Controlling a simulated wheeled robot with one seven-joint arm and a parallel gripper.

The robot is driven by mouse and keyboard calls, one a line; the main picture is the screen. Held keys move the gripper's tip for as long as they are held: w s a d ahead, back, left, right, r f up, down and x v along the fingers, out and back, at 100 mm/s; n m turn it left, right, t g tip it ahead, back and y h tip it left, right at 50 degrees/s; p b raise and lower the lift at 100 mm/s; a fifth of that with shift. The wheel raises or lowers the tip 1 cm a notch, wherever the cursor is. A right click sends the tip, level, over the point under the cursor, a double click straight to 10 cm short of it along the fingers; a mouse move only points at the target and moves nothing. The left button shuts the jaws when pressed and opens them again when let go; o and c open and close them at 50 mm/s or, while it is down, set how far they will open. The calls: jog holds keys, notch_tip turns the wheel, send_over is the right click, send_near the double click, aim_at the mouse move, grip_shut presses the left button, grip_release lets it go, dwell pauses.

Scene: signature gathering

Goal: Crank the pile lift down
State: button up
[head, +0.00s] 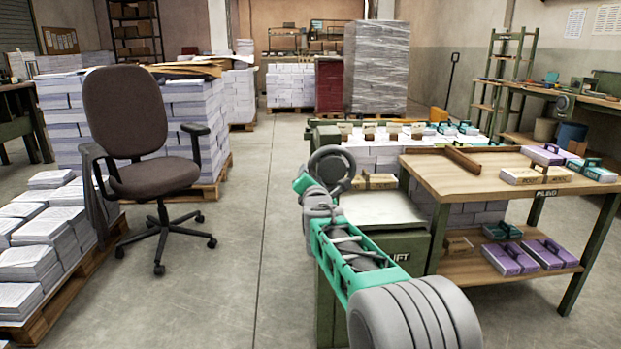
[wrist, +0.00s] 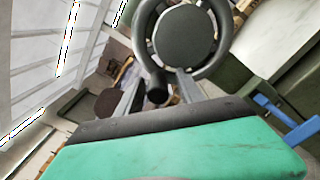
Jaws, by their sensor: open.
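The pile lift (head: 408,245) is a green cabinet marked LIFT with a pale flat top, at the front centre of the head view. A dark grey handwheel (head: 345,153) shows at its left. In the wrist view the handwheel (wrist: 222,42) has a round hub and a black crank knob (wrist: 157,87) at its lower left. My gripper (head: 315,182) is at the handwheel. In the wrist view my gripper (wrist: 159,82) is open, with the knob between its two grey fingers. I cannot tell whether either finger touches the knob.
An office chair (head: 155,180) and paper stacks on a pallet (head: 60,300) are at left. The floor (head: 235,270) between chair and lift is clear.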

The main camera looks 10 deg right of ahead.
jog(key=s+a+p, duration=0.1)
jog(key=s, duration=0.6)
jog(key=shift+s+p, duration=0.4)
jog(key=w, duration=0.2)
jog(key=w+b, duration=0.1)
jog(key=w, duration=0.2)
jog(key=w+d+b, duration=0.1)
jog(key=w, duration=0.1)
jog(key=shift+w+f, duration=0.1)
jog(key=shift+w, duration=0.3)
jog(key=shift+r+m, duration=0.6)
jog(key=shift+m, duration=0.2)
